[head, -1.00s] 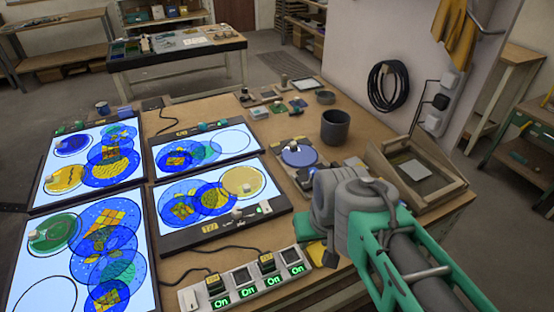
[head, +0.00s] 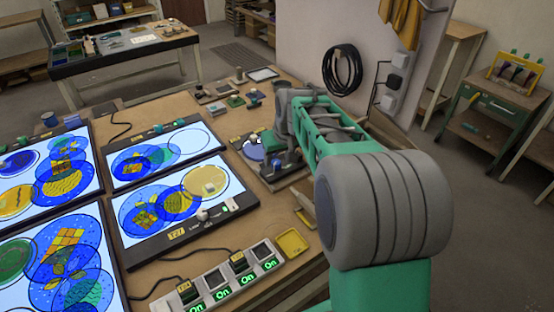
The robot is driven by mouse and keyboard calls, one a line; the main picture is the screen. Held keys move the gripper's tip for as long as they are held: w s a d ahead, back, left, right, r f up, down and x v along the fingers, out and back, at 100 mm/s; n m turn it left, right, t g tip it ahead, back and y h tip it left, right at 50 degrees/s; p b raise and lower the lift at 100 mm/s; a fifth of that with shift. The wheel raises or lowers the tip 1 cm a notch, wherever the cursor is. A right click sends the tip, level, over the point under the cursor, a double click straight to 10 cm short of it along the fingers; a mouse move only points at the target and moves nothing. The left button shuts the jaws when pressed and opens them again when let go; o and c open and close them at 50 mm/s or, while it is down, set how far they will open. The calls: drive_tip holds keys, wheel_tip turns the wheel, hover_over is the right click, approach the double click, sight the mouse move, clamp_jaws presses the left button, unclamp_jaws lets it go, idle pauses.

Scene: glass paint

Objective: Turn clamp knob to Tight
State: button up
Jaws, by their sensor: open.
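A dark fixture board (head: 287,183) with a pale blue disc (head: 253,151) stands on the table. Small dark upright parts rise beside the disc. I cannot tell which of them is the clamp knob, and no Tight mark is readable. My arm reaches over the table from the right, and its grey wrist is above the fixture's far right side. My gripper (head: 270,142) shows only as a small dark shape beside the disc. It is open, with its fingertips partly hidden. I cannot tell whether it touches any part of the fixture.
Lit panels with blue and yellow glass discs (head: 171,150) fill the left. A switch strip (head: 216,284) and a yellow tray (head: 292,242) lie in front. My arm hides the table's right side.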

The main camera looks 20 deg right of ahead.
drive_tip(key=shift+x, duration=1.25)
clamp_jaws()
